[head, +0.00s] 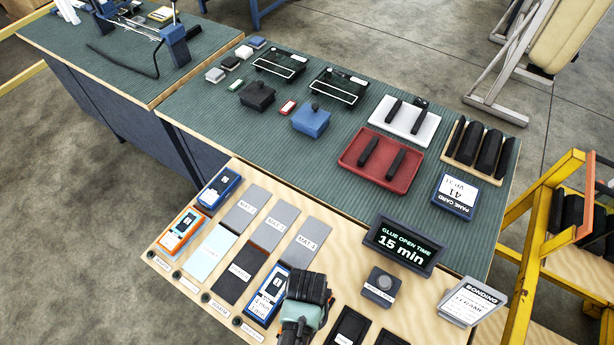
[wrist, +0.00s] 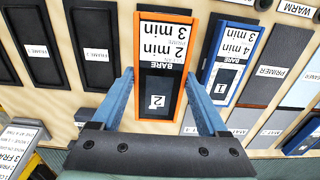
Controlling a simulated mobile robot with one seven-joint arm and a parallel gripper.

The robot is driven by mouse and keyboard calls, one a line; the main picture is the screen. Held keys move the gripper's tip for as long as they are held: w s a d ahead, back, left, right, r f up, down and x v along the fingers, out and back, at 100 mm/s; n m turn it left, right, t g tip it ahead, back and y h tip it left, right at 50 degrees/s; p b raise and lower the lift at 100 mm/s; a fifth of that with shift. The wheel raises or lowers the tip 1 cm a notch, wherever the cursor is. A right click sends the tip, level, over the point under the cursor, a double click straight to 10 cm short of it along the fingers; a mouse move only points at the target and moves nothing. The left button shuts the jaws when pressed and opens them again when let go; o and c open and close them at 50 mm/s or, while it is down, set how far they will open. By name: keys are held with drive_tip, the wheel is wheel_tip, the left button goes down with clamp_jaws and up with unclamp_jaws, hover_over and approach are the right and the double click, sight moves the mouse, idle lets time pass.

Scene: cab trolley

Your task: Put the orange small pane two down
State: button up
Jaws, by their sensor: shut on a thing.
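An orange-rimmed pane (wrist: 175,58) with a dark face, a white "2" label and a white "BARE 2 min 3 min" card is between the fingers of my gripper (wrist: 162,82) in the wrist view. The blue fingers are shut on its two long sides. In the head view my gripper (head: 300,318) is over the front of the wooden board, and the held pane is hidden beneath it. I cannot tell whether the pane touches the board. A blue pane marked 1 (wrist: 236,68) lies just right of it in the wrist view, also in the head view (head: 265,296).
Black frames (wrist: 97,50) lie left of the held pane in the wrist view. The wooden board also bears a dark primer pad (head: 240,275), grey mats (head: 283,228), another orange pane (head: 180,232) and a blue pane (head: 220,187). The "15 min" sign (head: 402,246) stands behind.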

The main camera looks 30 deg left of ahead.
drive_tip(key=shift+f, duration=2.1)
drive_tip(key=shift+f, duration=0.2)
drive_tip(key=o, duration=1.5)
drive_tip(key=shift+r, duration=0.1)
wheel_tip(320, 180, up, 12)
drive_tip(key=shift+r, duration=0.1)
